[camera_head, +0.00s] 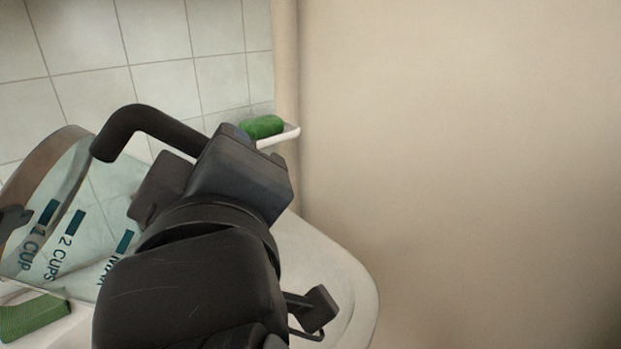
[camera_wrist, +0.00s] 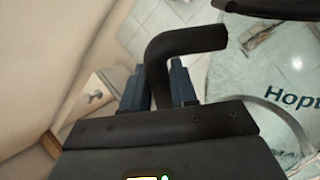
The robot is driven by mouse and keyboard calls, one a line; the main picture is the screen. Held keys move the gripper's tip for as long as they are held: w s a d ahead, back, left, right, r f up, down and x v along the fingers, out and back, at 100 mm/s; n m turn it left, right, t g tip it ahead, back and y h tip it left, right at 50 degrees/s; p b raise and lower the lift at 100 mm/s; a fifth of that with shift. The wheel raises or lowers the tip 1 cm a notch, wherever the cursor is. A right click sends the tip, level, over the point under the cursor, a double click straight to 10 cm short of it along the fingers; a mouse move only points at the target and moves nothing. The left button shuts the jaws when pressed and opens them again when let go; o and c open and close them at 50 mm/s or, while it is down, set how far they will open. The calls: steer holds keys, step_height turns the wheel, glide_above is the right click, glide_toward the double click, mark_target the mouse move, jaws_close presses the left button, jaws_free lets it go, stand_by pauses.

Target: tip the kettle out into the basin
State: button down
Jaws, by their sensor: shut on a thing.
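The kettle (camera_head: 85,215) has a clear glass body with dark cup marks, a metal band and a black handle (camera_head: 135,125). It is tilted far over, its marks turned sideways, at the left of the head view. The wrist view shows its glass (camera_wrist: 255,85) with lettering. My gripper (camera_wrist: 160,88) is shut on the black handle, which passes between its fingers. The white basin (camera_head: 362,295) lies below my gripper, mostly hidden by my arm and the kettle. I cannot make out any water or pouring stream.
A green block (camera_head: 262,126) sits on a small white ledge (camera_head: 290,133) by the wall corner. Another green block (camera_head: 35,318) lies at the lower left, under the kettle. Tiled wall (camera_head: 80,40) stands behind; a plain beige wall (camera_head: 460,150) closes the right.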

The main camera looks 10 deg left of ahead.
steer(key=shift+w+d+f+m+b, duration=0.25)
steer(key=shift+d+f+m+b, duration=0.15)
steer(key=shift+d+f+b, duration=0.3)
stand_by(0.6)
steer(key=shift+w+d+f+m+b, duration=0.2)
steer(key=shift+d+f+m+b, duration=0.2)
steer(key=shift+d+b, duration=0.2)
steer(key=shift+w+d+f+m+b, duration=0.2)
steer(key=shift+d+f+m+b, duration=0.05)
steer(key=shift+d+m+b, duration=0.3)
stand_by(1.9)
steer(key=shift+w+d+f+m+b, duration=0.25)
steer(key=shift+d+f+m+b, duration=0.35)
steer(key=shift+d+b, duration=0.1)
steer(key=shift+w+d+f+m+b, duration=0.2)
steer(key=shift+d+f+m+b, duration=0.25)
steer(key=shift+d+f+b, duration=0.15)
stand_by(2.4)
